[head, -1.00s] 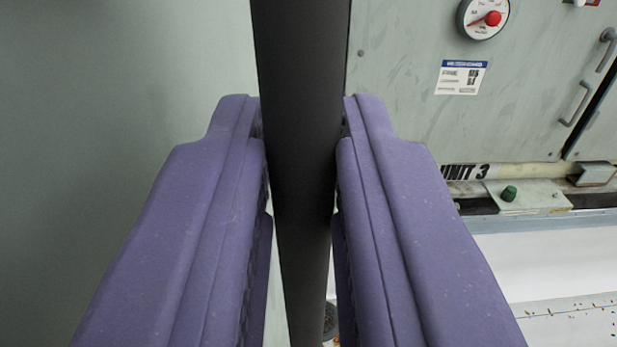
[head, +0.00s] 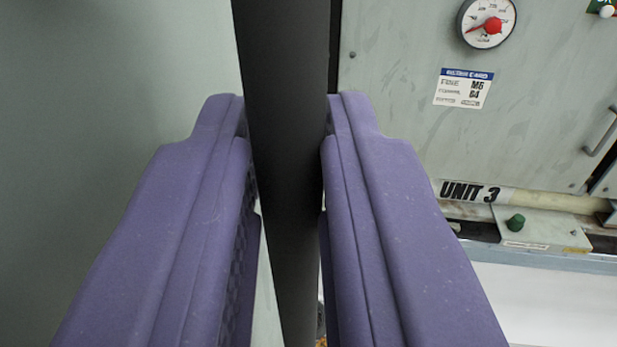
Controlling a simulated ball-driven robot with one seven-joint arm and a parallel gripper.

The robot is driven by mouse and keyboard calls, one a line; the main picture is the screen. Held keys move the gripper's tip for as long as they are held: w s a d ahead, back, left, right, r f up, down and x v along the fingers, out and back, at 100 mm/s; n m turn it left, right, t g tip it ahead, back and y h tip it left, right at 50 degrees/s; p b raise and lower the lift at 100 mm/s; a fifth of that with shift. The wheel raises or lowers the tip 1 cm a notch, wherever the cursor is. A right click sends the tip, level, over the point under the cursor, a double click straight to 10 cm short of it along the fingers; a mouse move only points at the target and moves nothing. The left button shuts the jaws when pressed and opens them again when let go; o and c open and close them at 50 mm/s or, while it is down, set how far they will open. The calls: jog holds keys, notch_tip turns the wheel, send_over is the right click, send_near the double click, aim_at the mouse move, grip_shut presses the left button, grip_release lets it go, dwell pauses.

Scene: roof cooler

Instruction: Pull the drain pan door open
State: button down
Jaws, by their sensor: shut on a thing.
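My gripper (head: 287,125) has two purple fingers closed on either side of a long dark bar (head: 285,60), which looks like a door handle. The bar runs from the top edge down between the fingers, leaning slightly, and its lower part narrows away from me. A smooth, plain grey-green panel (head: 110,70) fills the left side, close by; it may be the drain pan door, but its hinges and any link to the bar are hidden.
At right is a grey-green cabinet face (head: 400,60) with a red-needled gauge (head: 487,22), a label (head: 464,88) and a metal pull handle (head: 601,132). Below are a "UNIT 3" pipe (head: 530,200) and a box with a green button (head: 515,222). A white surface (head: 560,300) lies lower right.

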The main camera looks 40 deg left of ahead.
jog(key=shift+w+a+r, duration=0.15)
jog(key=shift+a, duration=0.1)
jog(key=c, duration=1.2)
grip_release()
jog(key=shift+w+a, duration=0.1)
jog(key=shift+a, duration=0.05)
jog(key=shift+w+a, duration=0.2)
jog(key=shift+a, duration=0.05)
jog(key=b+v, duration=0.1)
jog(key=v, duration=0.7)
jog(key=shift+w, duration=0.1)
jog(key=shift+d, duration=0.1)
